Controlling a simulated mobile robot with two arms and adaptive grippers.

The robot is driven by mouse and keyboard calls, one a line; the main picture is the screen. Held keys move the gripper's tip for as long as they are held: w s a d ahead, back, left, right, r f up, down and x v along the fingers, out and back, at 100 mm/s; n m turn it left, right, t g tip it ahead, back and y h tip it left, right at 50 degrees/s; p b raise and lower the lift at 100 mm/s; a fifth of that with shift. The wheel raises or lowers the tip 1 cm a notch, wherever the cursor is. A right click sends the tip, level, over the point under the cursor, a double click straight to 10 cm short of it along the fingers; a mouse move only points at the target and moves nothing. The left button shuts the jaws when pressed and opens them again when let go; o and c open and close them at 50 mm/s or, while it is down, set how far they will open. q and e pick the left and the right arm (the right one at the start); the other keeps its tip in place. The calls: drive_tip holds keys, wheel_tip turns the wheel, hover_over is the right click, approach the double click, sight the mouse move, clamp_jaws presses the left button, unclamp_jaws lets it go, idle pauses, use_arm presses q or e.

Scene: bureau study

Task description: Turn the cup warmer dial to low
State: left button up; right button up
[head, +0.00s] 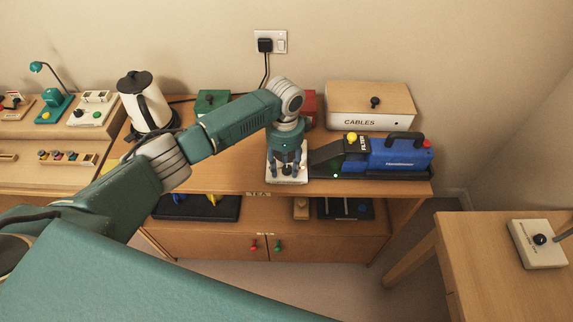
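A small pale device (274,178), which looks like the cup warmer, sits at the front edge of the wooden sideboard, above the TEA label. My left gripper (287,168) points straight down over it, with its fingers at or just above its top. The gripper covers most of the device, so its dial and the dial's setting are hidden. The fingers look somewhat apart, but I cannot tell whether they are closed on the dial. My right gripper is out of view.
A blue machine (400,156) with a yellow knob stands close right of my gripper. A white CABLES box (355,117), a green box (212,101) and a kettle (147,104) stand behind or left. A desk (490,260) at right holds a black-knobbed device (536,252).

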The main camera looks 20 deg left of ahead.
sight(285, 168)
use_arm(q)
drive_tip(key=shift+d+r, duration=0.1)
drive_tip(key=shift+r, duration=0.25)
wheel_tip(285, 168, up, 11)
drive_tip(key=shift+r, duration=0.2)
drive_tip(key=shift+f, duration=0.1)
idle(0.4)
